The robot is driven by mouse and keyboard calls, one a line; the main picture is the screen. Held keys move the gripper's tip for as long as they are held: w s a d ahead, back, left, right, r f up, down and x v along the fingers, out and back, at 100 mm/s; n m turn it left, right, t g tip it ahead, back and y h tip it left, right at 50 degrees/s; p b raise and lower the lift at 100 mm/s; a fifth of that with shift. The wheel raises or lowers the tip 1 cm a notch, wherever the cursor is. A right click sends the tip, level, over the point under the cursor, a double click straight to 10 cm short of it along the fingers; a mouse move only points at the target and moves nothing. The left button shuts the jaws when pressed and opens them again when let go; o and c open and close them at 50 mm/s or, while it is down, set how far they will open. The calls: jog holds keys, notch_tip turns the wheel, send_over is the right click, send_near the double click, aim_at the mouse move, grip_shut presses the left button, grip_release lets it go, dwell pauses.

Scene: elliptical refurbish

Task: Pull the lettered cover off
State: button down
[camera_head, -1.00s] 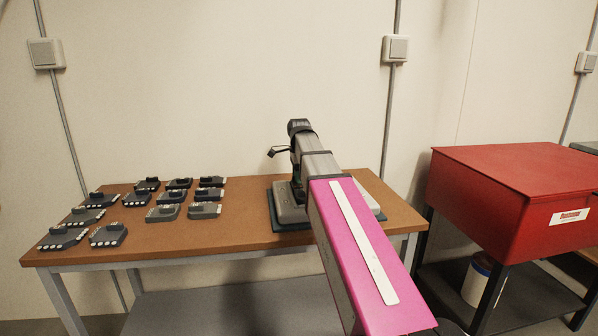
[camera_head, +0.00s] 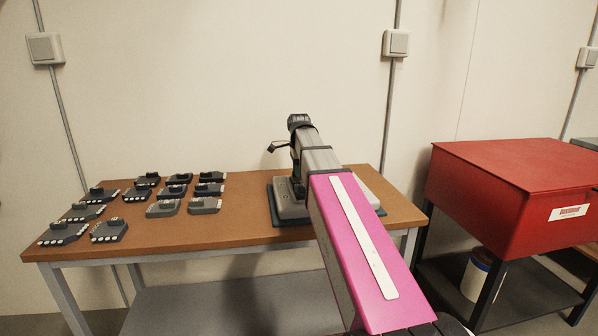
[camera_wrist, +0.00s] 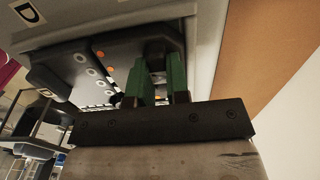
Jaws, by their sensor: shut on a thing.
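In the wrist view, a dark cover (camera_wrist: 68,62) with pale round spots, some orange, sits against a light grey housing (camera_wrist: 215,50). A white label (camera_wrist: 46,93) on the cover's left end is too small to read surely. In the head view, my pink arm hides the gripper and most of the grey device (camera_head: 291,208) on the table.
Several dark units (camera_head: 109,230) with raised grips lie on the left half of the brown table (camera_head: 240,232). A red box (camera_head: 500,190) on a dark stand is at the right. A white tub (camera_head: 476,278) stands on its lower shelf.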

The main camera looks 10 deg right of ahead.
jog(key=shift+r, duration=0.1)
notch_tip(320, 180, up, 17)
dwell(2.1)
